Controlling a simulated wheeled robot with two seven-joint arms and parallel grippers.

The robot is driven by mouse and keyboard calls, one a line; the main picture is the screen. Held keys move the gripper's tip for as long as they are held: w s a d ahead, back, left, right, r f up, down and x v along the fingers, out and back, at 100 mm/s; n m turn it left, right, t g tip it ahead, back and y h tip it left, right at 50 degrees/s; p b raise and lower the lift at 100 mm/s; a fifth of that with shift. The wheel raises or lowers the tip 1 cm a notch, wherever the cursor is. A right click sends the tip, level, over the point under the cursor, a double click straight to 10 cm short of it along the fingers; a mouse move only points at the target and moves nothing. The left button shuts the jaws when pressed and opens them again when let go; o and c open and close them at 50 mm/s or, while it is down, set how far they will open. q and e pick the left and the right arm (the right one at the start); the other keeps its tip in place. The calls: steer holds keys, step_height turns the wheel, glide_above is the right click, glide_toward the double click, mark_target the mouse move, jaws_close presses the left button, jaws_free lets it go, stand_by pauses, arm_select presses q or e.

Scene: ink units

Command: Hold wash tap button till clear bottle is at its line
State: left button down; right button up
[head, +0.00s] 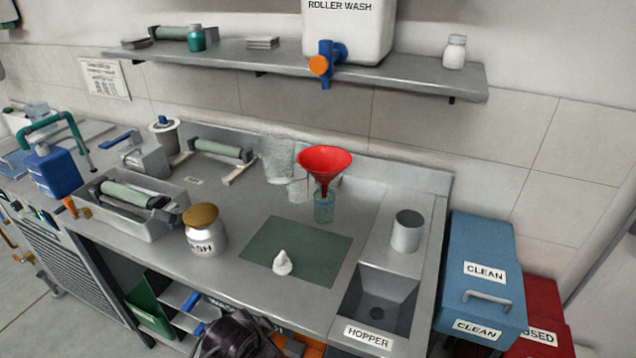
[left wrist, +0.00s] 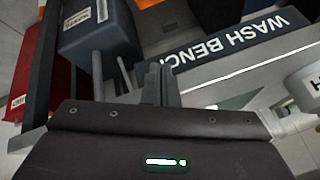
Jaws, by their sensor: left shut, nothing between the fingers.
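The wash tap (head: 326,48) is blue with an orange round button (head: 318,66), on the front of the white ROLLER WASH container (head: 352,28) on the shelf. The clear bottle (head: 324,210) stands upright on the bench with a red funnel (head: 325,160) in its neck, below and in front of the tap. It looks blue-green; its line and level are too small to tell. No stream shows. My left gripper (left wrist: 160,82) is shut and empty, low in front of the bench and away from the tap. My right gripper is in neither view.
A white cap-like piece (head: 282,263) sits on the green mat (head: 312,240). A metal cup (head: 407,230) stands behind the hopper sink (head: 380,298). A WASH jar (head: 204,238) stands left. The shelf (head: 400,79) overhangs the bench's back; blue CLEAN bin (head: 480,250) at right.

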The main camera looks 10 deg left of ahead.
arm_select(q)
steer(key=w+d+r+m+t, duration=0.1)
steer(key=w+r+m+t, duration=0.1)
steer(key=w+r+m, duration=0.35)
steer(key=w+d+r+m+t+h, duration=0.1)
steer(key=w+r+m+t, duration=0.15)
steer(key=r, duration=0.65)
steer(key=w+d+r+m+t, duration=0.1)
steer(key=w+r+m+t, duration=0.1)
steer(key=w+r+m, duration=0.4)
step_height(320, 180, up, 24)
steer(key=w+a+m+t+h, duration=0.1)
steer(key=m+t, duration=0.4)
steer(key=m, duration=1.2)
steer(key=shift+w+h+b, duration=0.3)
steer(key=shift+w+h, duration=0.5)
steer(key=shift+w, duration=0.1)
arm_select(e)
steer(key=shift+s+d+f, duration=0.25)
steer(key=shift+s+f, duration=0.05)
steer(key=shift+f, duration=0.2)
arm_select(q)
steer(key=shift+d+r, duration=0.1)
